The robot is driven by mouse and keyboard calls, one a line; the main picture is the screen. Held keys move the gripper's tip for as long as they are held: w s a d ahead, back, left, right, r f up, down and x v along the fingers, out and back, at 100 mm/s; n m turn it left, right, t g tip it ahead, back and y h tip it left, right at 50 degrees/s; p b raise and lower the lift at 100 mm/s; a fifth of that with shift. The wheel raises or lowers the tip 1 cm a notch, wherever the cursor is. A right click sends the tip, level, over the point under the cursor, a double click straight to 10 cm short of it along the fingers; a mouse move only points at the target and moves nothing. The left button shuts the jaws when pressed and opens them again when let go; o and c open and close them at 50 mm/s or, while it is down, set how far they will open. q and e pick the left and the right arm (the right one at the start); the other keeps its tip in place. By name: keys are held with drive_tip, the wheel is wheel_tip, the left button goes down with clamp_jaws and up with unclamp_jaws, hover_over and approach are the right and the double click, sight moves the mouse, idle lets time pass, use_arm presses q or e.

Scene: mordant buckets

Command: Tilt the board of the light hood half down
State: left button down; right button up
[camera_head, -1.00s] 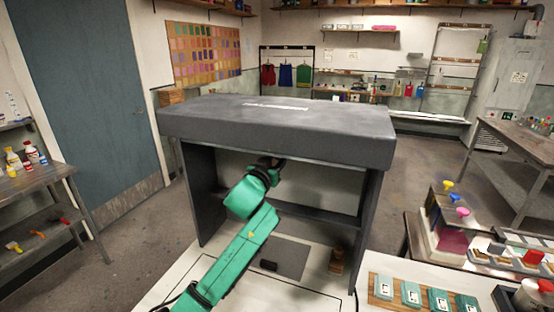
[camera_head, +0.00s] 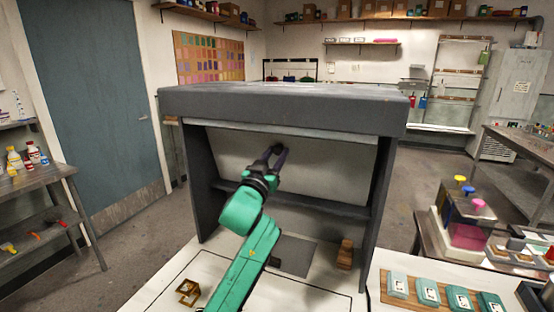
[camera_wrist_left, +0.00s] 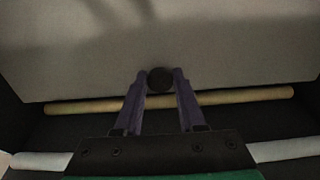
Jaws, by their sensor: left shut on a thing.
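The light hood (camera_head: 280,100) is a dark grey box with a thick top and two side walls, standing on a pale table. Its board (camera_head: 330,168) is a light grey panel, tilted under the top. My left gripper (camera_head: 276,152) reaches inside the hood in front of the board. In the left wrist view my left gripper (camera_wrist_left: 160,82) is shut on a round dark knob (camera_wrist_left: 160,80) at the board (camera_wrist_left: 230,50). My right gripper is not in view.
A small brass frame (camera_head: 188,292) stands on the table at the front left. A wooden block (camera_head: 345,254) stands inside the hood at the right.

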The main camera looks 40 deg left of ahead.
use_arm(q)
drive_tip(key=c, duration=0.5)
unclamp_jaws()
drive_tip(key=p+v, duration=0.2)
drive_tip(key=v, duration=1.2)
drive_tip(key=shift+s+d+p, duration=0.15)
drive_tip(key=shift+s+p, duration=0.15)
drive_tip(key=shift+p, duration=0.05)
drive_tip(key=shift+f, duration=0.15)
